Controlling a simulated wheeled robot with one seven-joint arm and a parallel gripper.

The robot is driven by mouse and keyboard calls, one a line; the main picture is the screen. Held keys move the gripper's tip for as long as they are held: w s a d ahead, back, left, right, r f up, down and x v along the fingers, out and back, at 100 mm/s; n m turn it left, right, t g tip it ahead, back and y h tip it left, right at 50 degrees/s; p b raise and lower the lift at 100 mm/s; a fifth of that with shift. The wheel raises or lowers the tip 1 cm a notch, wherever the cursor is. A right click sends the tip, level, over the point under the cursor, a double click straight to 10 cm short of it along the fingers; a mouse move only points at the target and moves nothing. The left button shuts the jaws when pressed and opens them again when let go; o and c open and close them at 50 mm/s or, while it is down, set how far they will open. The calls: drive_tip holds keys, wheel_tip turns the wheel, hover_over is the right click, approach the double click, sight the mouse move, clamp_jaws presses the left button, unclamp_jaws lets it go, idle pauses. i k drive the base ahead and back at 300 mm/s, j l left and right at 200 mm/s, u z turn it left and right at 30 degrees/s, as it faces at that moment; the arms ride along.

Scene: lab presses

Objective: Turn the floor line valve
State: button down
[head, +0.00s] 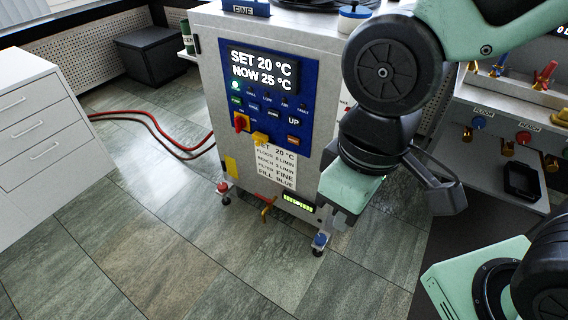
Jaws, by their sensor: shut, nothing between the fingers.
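The right-hand bench has several valves. A blue-handled valve (479,122) and a red-handled valve (523,138) have small labels above them that seem to read FLOOR, too small to be sure. A brass valve or tap (267,207) shows low at the front of the chiller-like cabinet (325,70). I cannot tell for certain which is the floor line valve. My gripper (342,212) hangs in front of the cabinet's right side, pointing down. It is shut and empty, apart from the right-hand valves. Its fingertips are hard to make out.
The cabinet's panel reads SET 20 °C, NOW 25 °C, above a paper note (276,165). Red hoses (160,130) run along the floor at left. A white drawer unit (40,140) stands at left, a dark box (150,52) behind. The tiled floor in front is clear.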

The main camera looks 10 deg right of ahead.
sight(478, 122)
drive_tip(key=z, duration=1.45)
